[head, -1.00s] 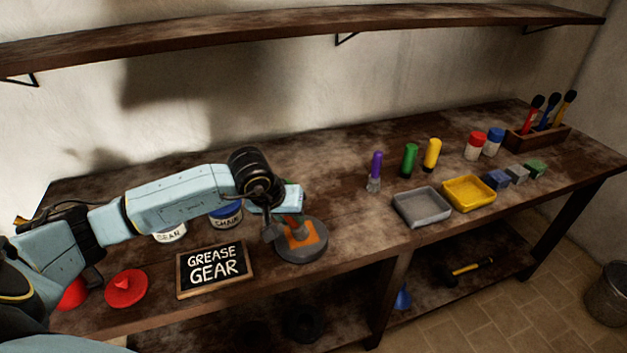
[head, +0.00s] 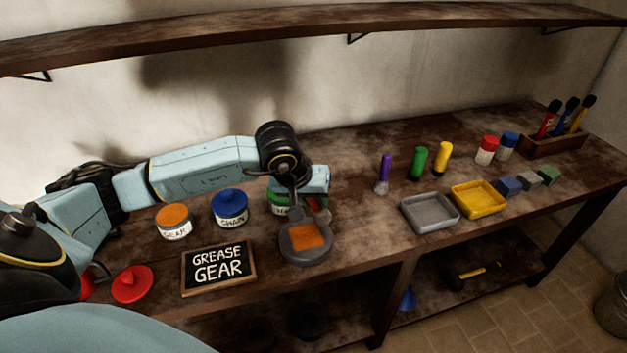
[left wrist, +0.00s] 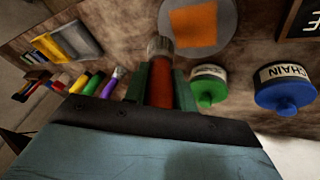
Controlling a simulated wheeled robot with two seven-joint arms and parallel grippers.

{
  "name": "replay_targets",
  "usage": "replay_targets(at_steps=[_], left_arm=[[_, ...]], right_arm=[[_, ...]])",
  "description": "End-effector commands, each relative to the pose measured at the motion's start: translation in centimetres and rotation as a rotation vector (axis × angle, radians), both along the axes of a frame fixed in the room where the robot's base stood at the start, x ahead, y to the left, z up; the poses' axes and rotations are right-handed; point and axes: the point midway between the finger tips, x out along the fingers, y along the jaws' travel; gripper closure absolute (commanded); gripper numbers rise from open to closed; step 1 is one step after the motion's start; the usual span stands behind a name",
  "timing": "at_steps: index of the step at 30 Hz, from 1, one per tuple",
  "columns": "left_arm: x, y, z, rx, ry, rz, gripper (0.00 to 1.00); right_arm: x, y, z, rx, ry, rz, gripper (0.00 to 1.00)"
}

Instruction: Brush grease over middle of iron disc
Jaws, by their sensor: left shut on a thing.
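The iron disc (head: 292,254) is a dark grey round on the bench, with an orange square patch (head: 308,236) over its middle. The disc also shows in the left wrist view (left wrist: 229,20). My left gripper (head: 316,203) is at the disc's far side, apart from the orange patch. It is shut on a red-handled brush (left wrist: 161,85), whose bristles (left wrist: 160,47) point toward the disc's edge; whether they touch it I cannot tell. The open gear tin (head: 174,230) shows orange grease on top. A sign (head: 219,268) reads "GREASE GEAR". My right gripper is not in view.
A blue-lidded chain tin (head: 230,208) and a green-lidded tin (head: 277,205) stand behind. A red lid (head: 132,285) lies front left. Right of the disc are a purple-handled brush (head: 384,172), a grey tray (head: 430,226) and a yellow tray (head: 478,213). A shelf (head: 300,42) runs above.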

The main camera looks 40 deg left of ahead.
Motion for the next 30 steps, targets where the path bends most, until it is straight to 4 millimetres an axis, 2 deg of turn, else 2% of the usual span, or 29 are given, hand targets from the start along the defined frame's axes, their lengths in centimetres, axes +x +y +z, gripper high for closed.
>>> replay_targets(at_steps=[3,9,30], left_arm=[[-0.1,0.1,1.4,0.001,-0.001,0.002,0.96],[-0.2,0.3,2.7,0.002,-0.001,0.005,0.96],[0.1,0.1,2.6,0.004,0.015,0.041,0.97]], right_arm=[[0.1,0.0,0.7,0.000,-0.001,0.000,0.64],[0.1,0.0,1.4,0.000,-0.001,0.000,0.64],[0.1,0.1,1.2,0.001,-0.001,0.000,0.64]])
